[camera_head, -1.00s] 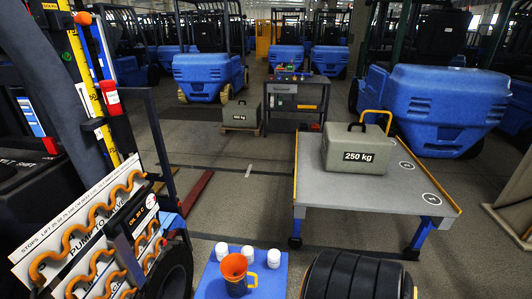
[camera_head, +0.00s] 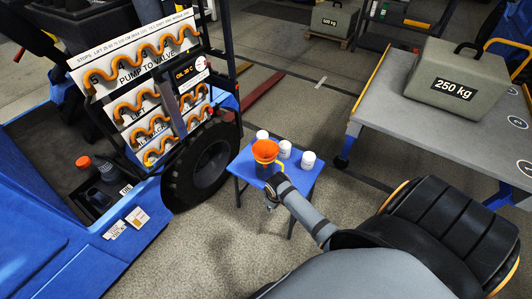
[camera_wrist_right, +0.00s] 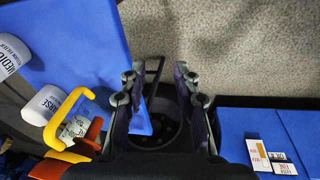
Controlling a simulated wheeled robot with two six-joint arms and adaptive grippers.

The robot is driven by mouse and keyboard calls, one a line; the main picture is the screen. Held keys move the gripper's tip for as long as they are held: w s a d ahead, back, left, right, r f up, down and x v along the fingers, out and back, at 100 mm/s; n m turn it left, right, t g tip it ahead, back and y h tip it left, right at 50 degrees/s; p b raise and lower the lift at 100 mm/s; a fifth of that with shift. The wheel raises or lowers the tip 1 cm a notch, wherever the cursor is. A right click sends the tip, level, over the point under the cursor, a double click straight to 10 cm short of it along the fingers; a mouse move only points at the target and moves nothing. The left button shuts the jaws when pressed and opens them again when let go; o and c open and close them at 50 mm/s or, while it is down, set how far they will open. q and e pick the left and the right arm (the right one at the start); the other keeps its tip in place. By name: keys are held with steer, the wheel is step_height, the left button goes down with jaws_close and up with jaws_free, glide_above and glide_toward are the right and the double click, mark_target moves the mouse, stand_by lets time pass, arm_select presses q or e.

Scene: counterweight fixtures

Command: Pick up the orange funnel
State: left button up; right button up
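The orange funnel (camera_head: 265,149) stands with its wide mouth up on a small blue table in the head view. A yellow handle (camera_head: 280,165) shows beside it; what lies under the funnel is mostly hidden. In the right wrist view orange parts of the funnel (camera_wrist_right: 92,133) show at lower left, beside the yellow handle (camera_wrist_right: 66,116), outside the fingers. My right gripper (camera_head: 273,192) is just on the near side of the funnel, over the table edge. In the right wrist view the gripper (camera_wrist_right: 158,90) is open, with nothing between its fingers. My left gripper is not in view.
White jars (camera_head: 308,160) stand close around the funnel on the blue table (camera_head: 245,167). A blue vehicle with a black wheel (camera_head: 205,160) is left of it. A grey cart (camera_head: 390,95) with a 250 kg weight (camera_head: 457,80) stands to the right.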

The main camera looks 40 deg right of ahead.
steer(key=w+r+n+b, duration=0.1)
steer(key=w+r+b, duration=0.1)
steer(key=w+r, duration=0.35)
step_height(320, 180, up, 15)
steer(key=n+g+b, duration=0.1)
steer(key=n+b, duration=0.1)
steer(key=n, duration=0.2)
glide_above(264, 160)
step_height(264, 160, down, 5)
steer(key=shift+f+b, duration=0.1)
steer(key=shift+b, duration=0.25)
step_height(264, 160, down, 5)
steer(key=shift+w+f+b, duration=0.1)
steer(key=shift+w+b, duration=0.05)
steer(key=shift+b, duration=0.5)
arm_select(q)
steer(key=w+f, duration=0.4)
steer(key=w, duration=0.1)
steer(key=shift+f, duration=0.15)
arm_select(e)
jaws_close()
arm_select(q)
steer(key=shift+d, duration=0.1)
